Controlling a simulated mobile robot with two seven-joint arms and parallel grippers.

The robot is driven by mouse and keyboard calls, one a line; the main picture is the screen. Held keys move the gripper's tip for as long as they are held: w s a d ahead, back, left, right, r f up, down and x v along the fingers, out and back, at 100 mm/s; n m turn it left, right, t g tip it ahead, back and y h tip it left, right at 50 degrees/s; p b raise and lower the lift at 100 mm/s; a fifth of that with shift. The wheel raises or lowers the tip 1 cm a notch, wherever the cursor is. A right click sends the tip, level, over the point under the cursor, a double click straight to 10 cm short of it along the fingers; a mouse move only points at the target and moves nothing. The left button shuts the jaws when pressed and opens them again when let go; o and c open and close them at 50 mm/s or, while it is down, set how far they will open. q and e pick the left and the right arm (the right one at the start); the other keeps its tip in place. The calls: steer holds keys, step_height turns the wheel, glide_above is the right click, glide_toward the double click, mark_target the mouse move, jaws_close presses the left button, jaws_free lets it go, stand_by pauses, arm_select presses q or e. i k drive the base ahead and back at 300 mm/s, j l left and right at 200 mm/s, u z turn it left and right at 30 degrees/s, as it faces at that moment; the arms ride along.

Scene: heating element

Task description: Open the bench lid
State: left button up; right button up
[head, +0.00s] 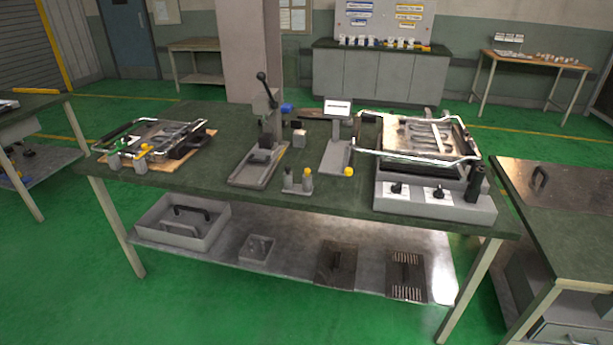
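A green-topped bench (585,245) stands at the right edge, partly cut off by the frame. A flat, brownish, shiny lid panel (575,190) lies level on its top and looks closed. A dark handle (540,177) stands up near the panel's left end. The panel's right side is out of frame. Neither my left nor my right gripper is in view.
A long green worktable (330,195) fills the middle, with a grill-like heating unit (435,195), a lever press (262,140) and a wire-framed tray (155,140) on it. A narrow floor gap separates it from the right bench. Green floor (60,285) is free at front left.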

mark_target(427, 144)
steer(key=i+l+z, duration=0.15)
steer(key=i, duration=0.25)
steer(key=i+l+z, duration=0.15)
steer(key=i+l, duration=0.15)
steer(key=i, duration=0.15)
steer(key=i+l+z, duration=0.15)
steer(key=i, duration=0.3)
